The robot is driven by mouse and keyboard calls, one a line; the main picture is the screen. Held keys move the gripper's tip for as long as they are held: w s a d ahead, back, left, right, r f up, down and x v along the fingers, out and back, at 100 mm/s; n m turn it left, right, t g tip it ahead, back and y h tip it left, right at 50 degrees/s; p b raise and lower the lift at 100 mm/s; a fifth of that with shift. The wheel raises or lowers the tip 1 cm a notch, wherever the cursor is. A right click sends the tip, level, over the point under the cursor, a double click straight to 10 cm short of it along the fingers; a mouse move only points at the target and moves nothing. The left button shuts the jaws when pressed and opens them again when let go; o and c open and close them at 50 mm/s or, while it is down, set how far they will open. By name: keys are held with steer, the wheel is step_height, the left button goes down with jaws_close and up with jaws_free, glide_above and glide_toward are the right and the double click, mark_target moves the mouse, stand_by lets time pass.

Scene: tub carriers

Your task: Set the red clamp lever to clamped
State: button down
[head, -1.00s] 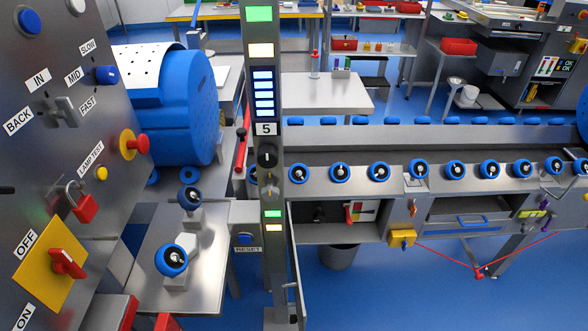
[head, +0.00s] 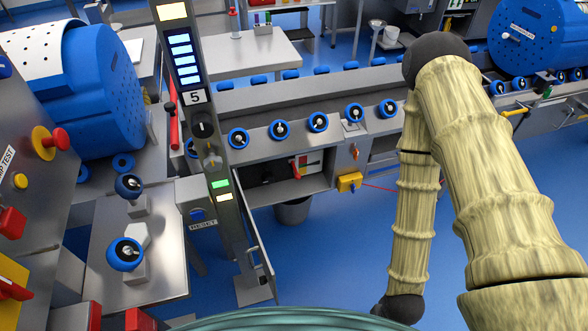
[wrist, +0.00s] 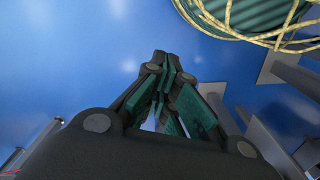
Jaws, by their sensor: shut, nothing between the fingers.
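A small red lever (head: 296,170) shows in the head view, in the open bay under the row of blue knobs. It slants beside a pale marked plate (head: 311,161); the marking is too small to read, so I cannot tell its setting. A longer red bar (head: 174,126) stands left of the grey post; I cannot tell which of the two is the clamp lever. My gripper (wrist: 164,65) is shut and empty in the wrist view, over blue floor. It is out of the head view, where only my arm shows, at the right, well apart from the red lever.
A grey post (head: 207,130) with lights and a knob stands left of the bay. An open door panel (head: 255,245) juts out beside it. A yellow box (head: 349,182) is right of the bay. A grey bin (head: 292,210) stands below. Blue floor in front is clear.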

steer(key=w+a+f+t+y+b, duration=0.1)
steer(key=w+a+f+t+b, duration=0.15)
steer(key=w, duration=0.35)
steer(key=w+a+f+t+b, duration=0.1)
steer(key=w+a+f+b, duration=0.1)
steer(key=w+b, duration=0.35)
steer(key=n+t+y+b, duration=0.2)
steer(key=t+y+b, duration=0.3)
steer(key=t+b, duration=0.75)
glide_toward(295, 168)
step_height(295, 168, up, 4)
steer(key=s+d, duration=0.2)
steer(key=s, duration=0.1)
steer(key=shift+a+f+g+b, duration=0.1)
steer(key=shift+f+g+b, duration=0.1)
steer(key=shift+g+b, duration=0.1)
steer(key=b+x, duration=0.1)
steer(key=x, duration=0.9)
steer(key=shift+f, duration=0.1)
